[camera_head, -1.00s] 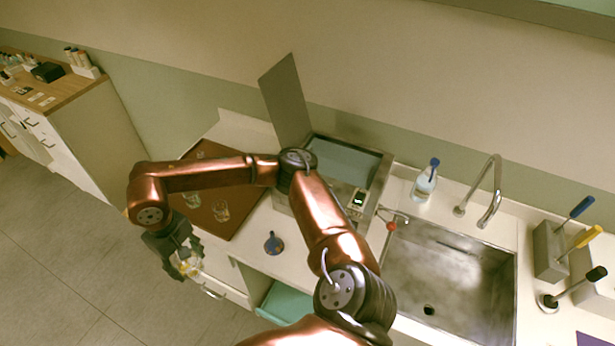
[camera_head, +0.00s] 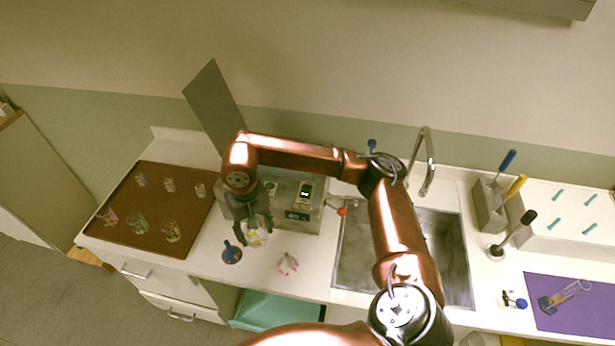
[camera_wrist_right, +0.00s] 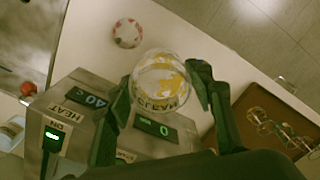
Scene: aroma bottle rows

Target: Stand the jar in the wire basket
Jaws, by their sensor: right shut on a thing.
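My right gripper (camera_head: 256,231) is shut on a clear glass jar (camera_head: 255,238) with yellow contents or marking. It holds the jar in front of a steel heated bath (camera_head: 285,225), above the counter. In the right wrist view the jar (camera_wrist_right: 158,98) sits between the two fingers of the gripper (camera_wrist_right: 160,82), with dark lettering partly readable on it. The bath's panel (camera_wrist_right: 65,125) reads HEAT and ON, with lit displays. I cannot make out the wire basket; my right arm covers most of the bath. My left gripper is not in view.
A grey raised lid (camera_head: 214,110) stands behind the bath. A brown tray (camera_head: 160,205) with several small glass jars lies left. A blue-topped item (camera_head: 231,254) and a red-and-white round item (camera_head: 287,264) stand on the front counter. The sink (camera_head: 350,265) is right.

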